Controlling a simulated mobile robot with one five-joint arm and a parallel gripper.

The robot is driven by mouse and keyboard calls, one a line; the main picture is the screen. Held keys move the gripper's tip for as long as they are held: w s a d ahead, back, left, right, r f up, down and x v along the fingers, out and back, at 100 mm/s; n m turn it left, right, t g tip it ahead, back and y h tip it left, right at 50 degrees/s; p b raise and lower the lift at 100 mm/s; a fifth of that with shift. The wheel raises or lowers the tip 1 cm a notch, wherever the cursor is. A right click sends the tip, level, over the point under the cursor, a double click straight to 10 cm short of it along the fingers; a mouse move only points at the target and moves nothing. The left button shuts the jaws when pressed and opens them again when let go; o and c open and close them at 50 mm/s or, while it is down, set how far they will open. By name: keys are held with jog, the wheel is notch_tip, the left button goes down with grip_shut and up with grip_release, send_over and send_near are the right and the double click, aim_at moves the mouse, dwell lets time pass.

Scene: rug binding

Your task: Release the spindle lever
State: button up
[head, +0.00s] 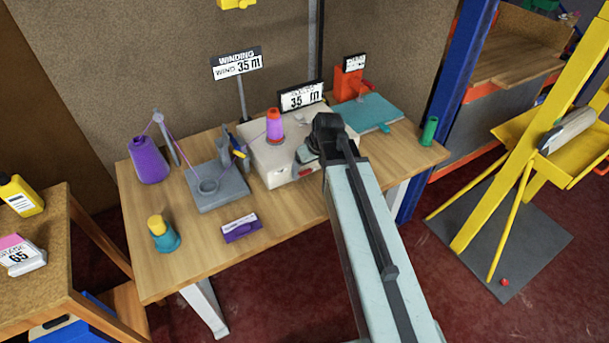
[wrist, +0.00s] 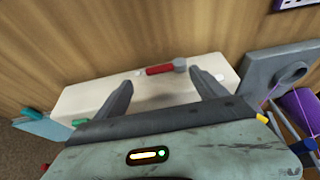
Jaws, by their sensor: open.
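A red lever (wrist: 160,69) with a grey round end lies across the side of a cream box (wrist: 90,100) in the wrist view; I take it to be the spindle lever. My gripper (wrist: 163,88) is open, its two dark fingers on either side of the box's middle, with the lever just beyond their tips. Nothing is between the fingers. In the head view my gripper (head: 312,152) hangs over the right part of the cream box (head: 275,163). A red part (head: 305,172) shows on the box front; my gripper and arm hide the area beside it.
A grey winder (head: 217,188) and purple cone (head: 148,160) stand left on the wooden table (head: 190,268). A pink-purple spool (head: 274,125) stands on the box.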

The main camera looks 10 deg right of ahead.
aim_at(305, 172)
jog(key=b+x, duration=0.2)
jog(key=x, duration=0.2)
jog(key=shift+f+b, duration=0.2)
jog(key=shift+b, duration=0.15)
jog(key=shift+r, duration=0.15)
